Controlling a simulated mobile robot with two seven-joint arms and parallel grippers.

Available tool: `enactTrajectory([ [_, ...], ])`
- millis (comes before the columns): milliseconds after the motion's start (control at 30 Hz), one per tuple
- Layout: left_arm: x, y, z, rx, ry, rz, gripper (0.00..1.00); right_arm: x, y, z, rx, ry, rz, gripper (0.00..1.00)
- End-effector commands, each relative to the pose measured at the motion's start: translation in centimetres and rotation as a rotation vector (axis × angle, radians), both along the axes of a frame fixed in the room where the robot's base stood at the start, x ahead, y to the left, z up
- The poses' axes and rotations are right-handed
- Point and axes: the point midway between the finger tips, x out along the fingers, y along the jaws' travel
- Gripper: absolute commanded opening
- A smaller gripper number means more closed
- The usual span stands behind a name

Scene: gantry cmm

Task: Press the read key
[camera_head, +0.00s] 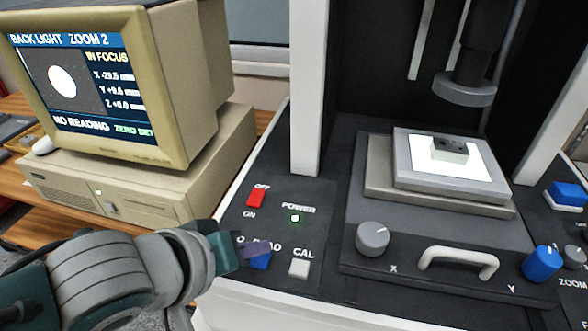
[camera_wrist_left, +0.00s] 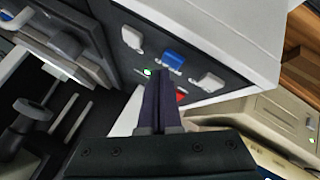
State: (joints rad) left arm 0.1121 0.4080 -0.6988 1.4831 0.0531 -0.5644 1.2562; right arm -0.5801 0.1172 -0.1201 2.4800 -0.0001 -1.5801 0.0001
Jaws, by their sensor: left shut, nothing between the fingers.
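The read key (camera_head: 261,262) is a blue key on the black front panel, between the white CAL key (camera_head: 299,268) and another key hidden by my gripper. Its label is partly covered by my fingers. My left gripper (camera_head: 262,247) is shut and empty, its fingertips over the panel just behind the read key in the head view. In the left wrist view, the shut fingers (camera_wrist_left: 161,80) point at the panel, with the blue read key (camera_wrist_left: 173,60) just beyond the tips and a small gap in the picture. I see no clear contact. My right gripper is not in view.
A red power switch (camera_head: 256,196) and lit green lamp (camera_head: 295,217) are close behind my fingers. The monitor (camera_head: 75,85) shows "NO READING" and "IN FOCUS". A stage (camera_head: 480,185) with a small dark part, a grey knob (camera_head: 372,239) and a handle (camera_head: 458,259) stand right.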

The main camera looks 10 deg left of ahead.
Motion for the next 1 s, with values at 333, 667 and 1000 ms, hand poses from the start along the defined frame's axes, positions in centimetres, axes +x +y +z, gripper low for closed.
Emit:
enactTrajectory([
  [333,-0.01,-0.05,-0.39,-0.001,0.0,0.0,0.0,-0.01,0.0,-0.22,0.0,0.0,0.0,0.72],
  [667,-0.02,-0.05,-0.66,-0.001,0.0,0.0,0.0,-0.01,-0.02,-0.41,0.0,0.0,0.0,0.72],
  [1000,-0.03,-0.03,-1.09,0.0,0.001,-0.001,0.0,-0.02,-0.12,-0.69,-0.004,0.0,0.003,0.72],
])
